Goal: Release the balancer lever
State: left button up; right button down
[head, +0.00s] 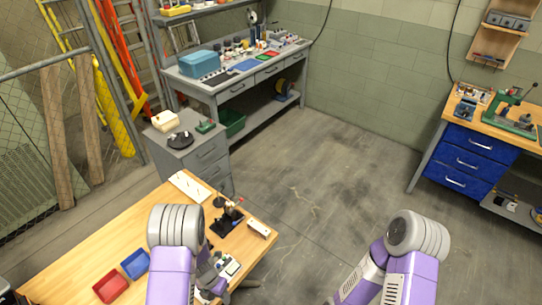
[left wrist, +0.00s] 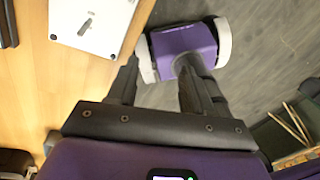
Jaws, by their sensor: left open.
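A small dark device with upright posts and a reddish part (head: 228,217) stands on the wooden table in the head view. I cannot tell whether it is the balancer, and no lever can be made out clearly. My left gripper shows in the left wrist view (left wrist: 159,68), with its two dark fingers apart and nothing held between them. In the head view it is largely hidden by my left forearm, low over the table. A white device (left wrist: 95,20) lies on the table to the left of the fingers in the left wrist view. My right gripper is out of view.
The wooden table (head: 90,240) holds a red tray (head: 110,286), a blue tray (head: 135,264), a white board (head: 190,186) and a small white box (head: 258,229). A grey drawer cabinet (head: 195,158) stands behind it. The floor to the right is clear.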

pick_arm(q)
jog(key=s+d+f+m+h+b, duration=0.1)
jog(key=s+d+f+m+b, duration=0.2)
jog(key=m, duration=1)
jog(key=s+d+f+m+t+b, duration=0.1)
jog(key=s+d+f+m+b, duration=0.2)
jog(key=m, duration=1)
jog(key=s+f+b, duration=0.2)
jog(key=s+f, duration=0.1)
jog(key=s, duration=0.2)
jog(key=shift+d+f+t+h+b, duration=0.3)
jog(key=shift+h+b, duration=0.1)
jog(key=m, duration=0.1)
jog(key=d+m, duration=0.1)
jog(key=shift+s+d+r+m+h+b, duration=0.1)
jog(key=shift+s+m+h+b, duration=0.1)
jog(key=shift+m+h+b, duration=0.15)
jog(key=shift+c, duration=0.7)
jog(key=shift+d+m+t, duration=0.1)
jog(key=shift+m+t, duration=0.2)
jog(key=shift+m, duration=0.05)
jog(key=shift+c, duration=0.7)
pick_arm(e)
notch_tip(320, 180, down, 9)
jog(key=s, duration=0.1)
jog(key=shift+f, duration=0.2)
pick_arm(q)
jog(key=shift+d, duration=0.1)
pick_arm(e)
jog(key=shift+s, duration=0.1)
